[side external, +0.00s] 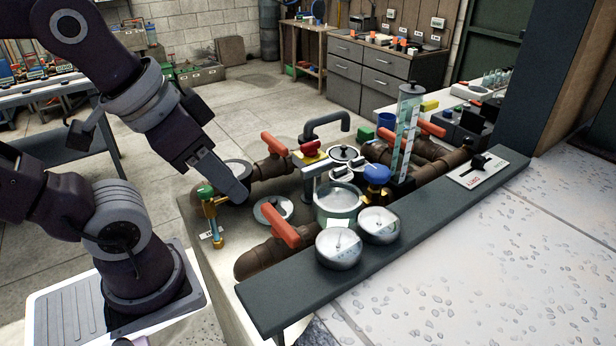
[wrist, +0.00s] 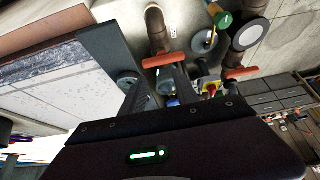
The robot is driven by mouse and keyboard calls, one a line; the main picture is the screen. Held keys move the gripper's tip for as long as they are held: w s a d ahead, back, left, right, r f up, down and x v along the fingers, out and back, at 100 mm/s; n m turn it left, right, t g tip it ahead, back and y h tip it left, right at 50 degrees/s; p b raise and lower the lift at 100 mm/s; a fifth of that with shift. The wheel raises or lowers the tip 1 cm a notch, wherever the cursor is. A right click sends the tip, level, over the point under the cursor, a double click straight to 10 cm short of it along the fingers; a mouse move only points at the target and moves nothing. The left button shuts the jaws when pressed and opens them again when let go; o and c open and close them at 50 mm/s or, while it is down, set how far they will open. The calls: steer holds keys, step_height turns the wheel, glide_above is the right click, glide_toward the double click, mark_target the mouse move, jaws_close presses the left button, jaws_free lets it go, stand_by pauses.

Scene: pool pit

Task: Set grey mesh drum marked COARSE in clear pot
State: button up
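The clear pot (side external: 325,213) is a greenish see-through cylinder behind two round gauges in the side view, with a pale label on its front. No COARSE marking is readable. Small round items with pale tops and dark rims (side external: 343,153) stand just behind the pot; I cannot tell whether one is the grey mesh drum. My gripper (side external: 241,196) points down over the left part of the bench, left of the pot and apart from it. In the wrist view its two dark fingers (wrist: 160,78) look spread, with no held object visible between them.
Brown pipes with orange handles (side external: 285,232) surround the pot. A grey knobbed lid (side external: 272,209) and a green-knobbed brass valve (side external: 207,203) are near my gripper. Two gauges (side external: 339,249), a blue-capped part (side external: 376,174) and a tall clear column (side external: 408,130) crowd the pot. A dark ledge (side external: 400,232) runs in front.

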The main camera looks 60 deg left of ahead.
steer(key=w+a+g, duration=0.1)
steer(key=w+a, duration=0.1)
steer(key=w, duration=0.6)
steer(key=w+a+g, duration=0.1)
steer(key=w+a, duration=0.2)
steer(key=w, duration=0.4)
steer(key=w+a+g, duration=0.1)
steer(key=w+a, duration=0.1)
steer(key=w, duration=0.6)
steer(key=shift+w+a+f+g, duration=0.3)
steer(key=shift+f+g, duration=0.05)
steer(key=shift+g, duration=0.05)
steer(key=g, duration=0.2)
glide_above(338, 169)
steer(key=f, duration=1)
steer(key=shift+s+d, duration=0.1)
steer(key=shift+d, duration=0.25)
steer(key=f, duration=0.7)
steer(key=shift+a+f, duration=0.1)
steer(key=shift+a, duration=0.15)
jaws_close()
